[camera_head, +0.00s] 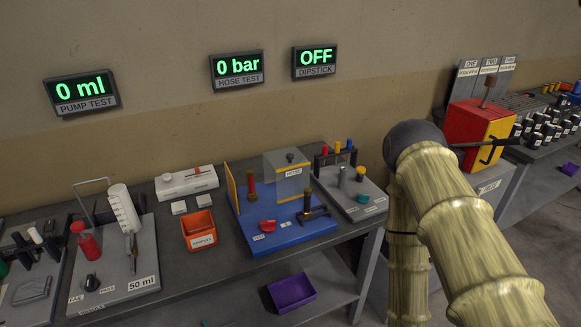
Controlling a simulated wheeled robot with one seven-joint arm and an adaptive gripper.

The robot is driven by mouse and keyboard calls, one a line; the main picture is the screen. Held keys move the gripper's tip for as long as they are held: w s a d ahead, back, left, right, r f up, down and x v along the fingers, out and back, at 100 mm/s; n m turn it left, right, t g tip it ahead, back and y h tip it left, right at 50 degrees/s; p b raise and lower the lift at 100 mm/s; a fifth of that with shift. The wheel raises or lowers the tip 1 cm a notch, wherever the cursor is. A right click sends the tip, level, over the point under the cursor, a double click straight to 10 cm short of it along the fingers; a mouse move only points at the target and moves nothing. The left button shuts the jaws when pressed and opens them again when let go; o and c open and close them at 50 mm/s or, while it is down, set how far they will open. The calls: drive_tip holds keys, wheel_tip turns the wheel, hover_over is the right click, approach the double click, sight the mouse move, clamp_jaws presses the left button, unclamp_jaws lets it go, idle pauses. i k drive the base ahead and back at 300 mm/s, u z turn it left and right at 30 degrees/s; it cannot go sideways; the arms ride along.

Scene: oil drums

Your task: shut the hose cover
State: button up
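The hose test station is a blue base (290,233) on the workbench, in the middle of the head view. At its back stands a see-through grey box (288,181) with yellow edges, a dark knob on top and a label that seems to read HOSE. An upright yellow panel (232,188) stands at the base's left edge; I cannot tell whether this panel or the box is the hose cover. A red-brown post (251,186) stands between them. A brown post with a dark crossbar (309,207) and a red piece (267,226) are in front. My gripper is not in view.
My arm fills the right foreground. An orange bin (198,232) and a syringe stand (120,252) are left of the blue base. A tube rack (338,158) is right of it. A red and yellow box (475,128) stands further right. A purple bin (292,292) is below.

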sight(289, 157)
drive_tip(key=k, duration=0.1)
drive_tip(key=z, duration=1.1)
drive_tip(key=i, duration=0.6)
drive_tip(key=u, duration=0.15)
